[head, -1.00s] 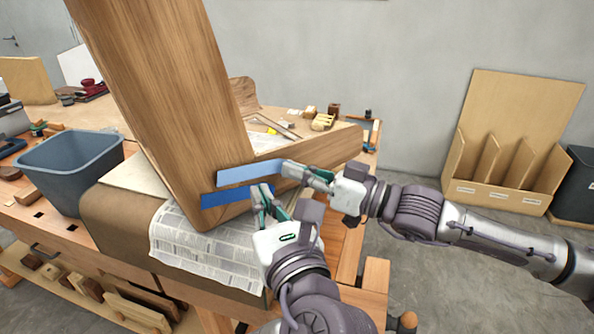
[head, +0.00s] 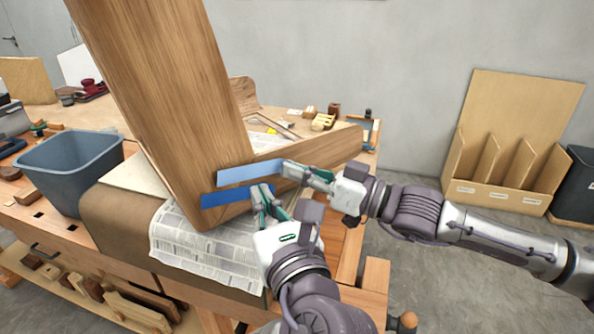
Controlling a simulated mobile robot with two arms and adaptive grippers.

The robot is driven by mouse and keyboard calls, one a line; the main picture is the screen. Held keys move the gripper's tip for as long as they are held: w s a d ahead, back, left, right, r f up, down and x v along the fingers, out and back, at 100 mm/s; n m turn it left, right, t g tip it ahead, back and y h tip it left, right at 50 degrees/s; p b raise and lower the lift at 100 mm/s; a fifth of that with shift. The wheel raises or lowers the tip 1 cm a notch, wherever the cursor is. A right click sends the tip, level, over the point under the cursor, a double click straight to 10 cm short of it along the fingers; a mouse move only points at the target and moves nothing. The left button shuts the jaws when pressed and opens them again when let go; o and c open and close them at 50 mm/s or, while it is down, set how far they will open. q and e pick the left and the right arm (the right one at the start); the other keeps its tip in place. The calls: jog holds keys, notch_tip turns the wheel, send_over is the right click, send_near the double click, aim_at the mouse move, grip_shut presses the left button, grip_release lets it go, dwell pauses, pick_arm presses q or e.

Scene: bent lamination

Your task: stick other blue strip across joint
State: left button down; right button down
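A wide wooden upright board (head: 165,80) meets a lower wooden rail (head: 325,150), forming a joint near the middle of the head view. A darker blue strip (head: 222,199) lies across the board's lower end, its right end at my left gripper. A lighter blue strip (head: 245,172) runs just above it, from the board towards the rail. My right gripper (head: 288,168) appears shut on the lighter strip's right end. My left gripper (head: 263,193) is at the darker strip's right end; its fingers overlap the strip, and whether they grip it cannot be told.
The wood rests over newspaper (head: 200,255) on a brown-covered block on the workbench. A grey bin (head: 70,175) stands at the left. Small tools and wood pieces (head: 322,121) lie at the bench's back. A cardboard holder (head: 505,165) stands on the floor to the right.

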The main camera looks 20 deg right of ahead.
aim_at(238, 175)
pick_arm(q)
jog(key=shift+w+a, duration=0.45)
jog(key=shift+w, duration=0.55)
jog(key=shift+w+a, duration=0.4)
jog(key=shift+w, duration=0.55)
jog(key=shift+w+a, duration=0.45)
jog(key=shift+w, duration=0.55)
dwell(3.7)
jog(key=s+d, duration=0.3)
jog(key=s, duration=0.4)
jog(key=shift+s, duration=0.2)
dwell(0.5)
